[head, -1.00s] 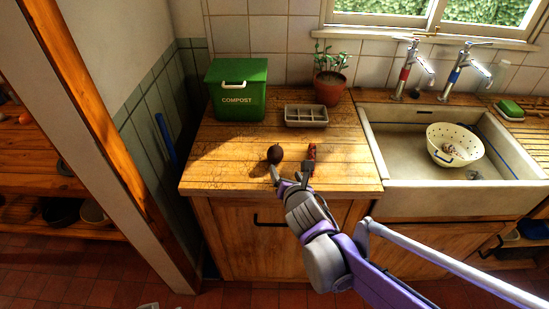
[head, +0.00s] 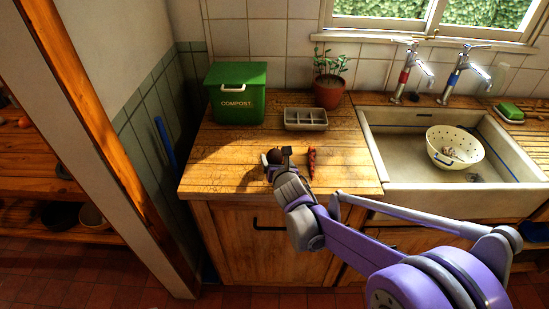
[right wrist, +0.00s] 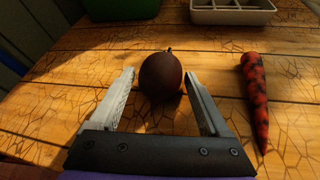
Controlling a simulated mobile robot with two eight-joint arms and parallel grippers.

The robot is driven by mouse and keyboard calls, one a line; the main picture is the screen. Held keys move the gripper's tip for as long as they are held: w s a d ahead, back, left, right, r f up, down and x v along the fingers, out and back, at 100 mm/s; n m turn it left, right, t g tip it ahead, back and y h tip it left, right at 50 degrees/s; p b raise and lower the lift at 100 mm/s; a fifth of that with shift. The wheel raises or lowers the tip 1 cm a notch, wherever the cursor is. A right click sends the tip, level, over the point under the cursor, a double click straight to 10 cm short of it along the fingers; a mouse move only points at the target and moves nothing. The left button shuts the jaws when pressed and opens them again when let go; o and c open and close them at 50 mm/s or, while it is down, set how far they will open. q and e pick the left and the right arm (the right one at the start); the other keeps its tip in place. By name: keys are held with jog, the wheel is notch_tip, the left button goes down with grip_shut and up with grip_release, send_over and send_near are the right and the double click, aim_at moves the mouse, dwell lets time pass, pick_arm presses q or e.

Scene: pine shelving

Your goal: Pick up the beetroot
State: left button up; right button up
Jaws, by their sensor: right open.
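The beetroot (right wrist: 161,75) is a dark, round root on the wooden counter, seen in the right wrist view just beyond and between my fingertips. In the head view the beetroot (head: 273,156) is partly hidden by my right gripper (head: 277,162). My right gripper (right wrist: 158,82) is open, with one finger on each side of the beetroot's near part and gaps showing beside it. My left gripper is not in view.
A red and black mottled root (right wrist: 256,98) lies right of the gripper. A grey sectioned tray (head: 305,118), green compost bin (head: 237,92) and potted plant (head: 329,88) stand behind. The sink (head: 400,150) with a colander (head: 454,147) is to the right.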

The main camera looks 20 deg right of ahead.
jog(key=shift+w+f, duration=0.2)
jog(key=shift+w, duration=0.3)
jog(key=shift+s, duration=0.1)
jog(key=c, duration=1.2)
jog(key=shift+o, duration=0.2)
jog(key=shift+r, duration=0.1)
